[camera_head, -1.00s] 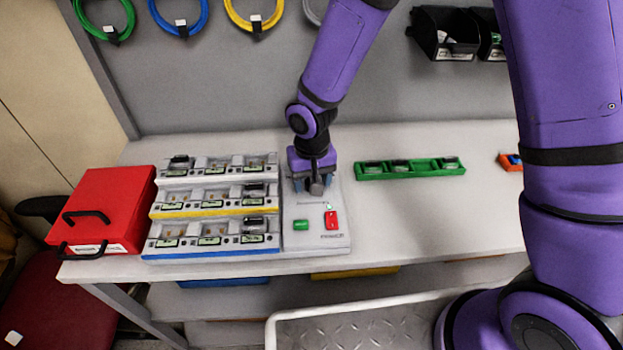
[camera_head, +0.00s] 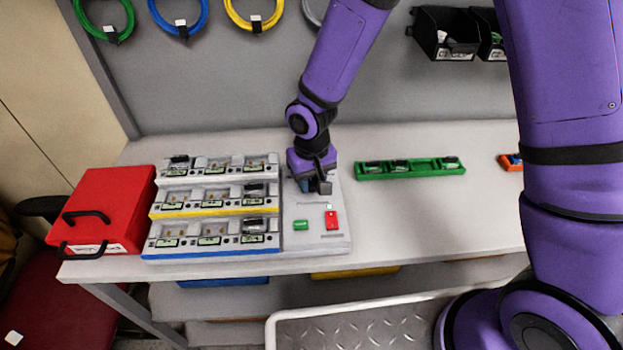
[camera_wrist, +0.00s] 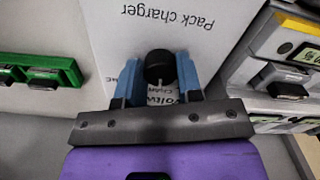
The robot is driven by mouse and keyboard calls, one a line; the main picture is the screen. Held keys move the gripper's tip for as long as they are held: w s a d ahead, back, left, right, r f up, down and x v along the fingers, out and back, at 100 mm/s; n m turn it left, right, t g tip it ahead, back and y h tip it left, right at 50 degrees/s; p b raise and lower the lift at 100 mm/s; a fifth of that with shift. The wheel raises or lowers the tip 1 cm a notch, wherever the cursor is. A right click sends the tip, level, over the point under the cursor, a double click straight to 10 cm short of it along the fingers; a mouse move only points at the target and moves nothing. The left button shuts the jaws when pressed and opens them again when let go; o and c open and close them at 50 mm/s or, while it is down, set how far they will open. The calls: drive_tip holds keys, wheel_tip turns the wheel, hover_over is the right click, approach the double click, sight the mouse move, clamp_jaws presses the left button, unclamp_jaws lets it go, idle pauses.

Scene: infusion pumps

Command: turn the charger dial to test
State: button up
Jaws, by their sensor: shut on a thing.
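The pack charger (camera_head: 320,242) is the pale panel at the right end of the stepped bays; its "Pack charger" label reads upside down in the wrist view (camera_wrist: 166,18). The black charger dial (camera_wrist: 159,66) sits between my gripper's two blue fingers in the wrist view. My gripper (camera_wrist: 160,80) points down at the charger and is shut on the dial. In the head view my gripper (camera_head: 309,187) hides the dial. The lettering around the dial is partly covered, and I cannot read which setting it points to.
A green button (camera_head: 301,225) and a red switch (camera_head: 331,220) sit on the charger's front part. Stepped battery bays (camera_head: 212,228) stand directly left, a red case (camera_head: 100,205) farther left. A green tray (camera_head: 410,170) lies right. The bench between tray and charger is clear.

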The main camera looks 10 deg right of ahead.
sight(312, 182)
drive_tip(key=n, duration=0.4)
drive_tip(key=shift+n, duration=1.5)
drive_tip(key=o, duration=0.9)
drive_tip(key=shift+r, duration=0.1)
wheel_tip(312, 182, up, 11)
drive_tip(key=shift+f, duration=0.15)
drive_tip(key=shift+d, duration=0.1)
